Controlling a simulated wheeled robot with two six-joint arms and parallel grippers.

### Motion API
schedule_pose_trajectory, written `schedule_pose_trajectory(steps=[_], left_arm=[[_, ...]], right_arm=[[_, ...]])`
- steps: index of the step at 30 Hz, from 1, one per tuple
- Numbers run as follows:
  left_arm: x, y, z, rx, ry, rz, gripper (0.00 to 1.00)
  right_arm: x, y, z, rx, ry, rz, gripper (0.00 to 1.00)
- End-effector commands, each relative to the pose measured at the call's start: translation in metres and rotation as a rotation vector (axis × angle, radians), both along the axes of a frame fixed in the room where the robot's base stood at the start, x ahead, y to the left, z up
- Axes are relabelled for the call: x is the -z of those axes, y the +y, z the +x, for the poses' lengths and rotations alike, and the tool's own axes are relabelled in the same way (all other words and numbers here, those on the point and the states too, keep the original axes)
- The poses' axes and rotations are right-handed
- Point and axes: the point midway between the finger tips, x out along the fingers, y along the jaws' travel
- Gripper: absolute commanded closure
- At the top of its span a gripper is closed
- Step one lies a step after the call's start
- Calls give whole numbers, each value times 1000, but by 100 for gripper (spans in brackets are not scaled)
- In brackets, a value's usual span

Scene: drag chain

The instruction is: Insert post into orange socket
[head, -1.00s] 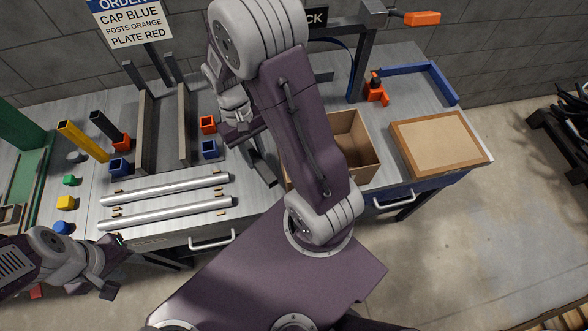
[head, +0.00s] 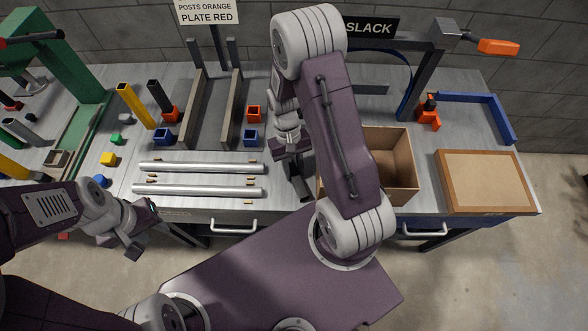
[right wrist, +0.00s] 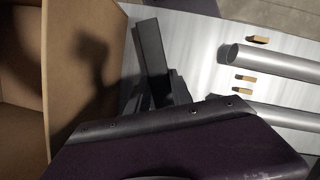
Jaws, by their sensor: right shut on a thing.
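A dark grey post (head: 301,186) is in my right gripper (head: 293,153), which is shut on it above the table's front part, left of the cardboard box. The post also shows in the right wrist view (right wrist: 152,52); the fingers there are mostly hidden by my arm. An orange socket (head: 254,113) stands empty by the right rail, up and left of this gripper. A second orange socket (head: 172,115) stands left of the rails, with a black post (head: 159,96) that appears to stand in it. My left gripper (head: 146,231) looks open and empty, before the table's front edge.
Blue sockets (head: 250,138) (head: 162,137) stand near the orange ones. Two silver tubes (head: 200,168) lie in front. A yellow post (head: 136,106) stands at left. An open cardboard box (head: 403,165) is right of my right gripper. A sign (head: 207,12) stands behind.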

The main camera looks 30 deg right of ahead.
Motion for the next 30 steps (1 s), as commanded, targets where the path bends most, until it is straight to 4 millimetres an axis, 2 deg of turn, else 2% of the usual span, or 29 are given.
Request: schedule_pose_trajectory(steps=[4,5,6,7,15,19,30], left_arm=[[2,0,0,0,0,0,64],[2,0,0,0,0,0,64],[2,0,0,0,0,0,64],[1,0,0,0,0,0,64],[1,0,0,0,0,0,64],[-2,0,0,0,0,0,64],[-10,0,0,0,0,0,64]], right_arm=[[4,0,0,0,1,0,100],[3,0,0,0,0,0,68],[3,0,0,0,0,0,57],[3,0,0,0,0,0,52],[2,0,0,0,0,0,52],[-9,0,3,0,-2,0,52],[-95,-5,29,0,-4,-1,52]])
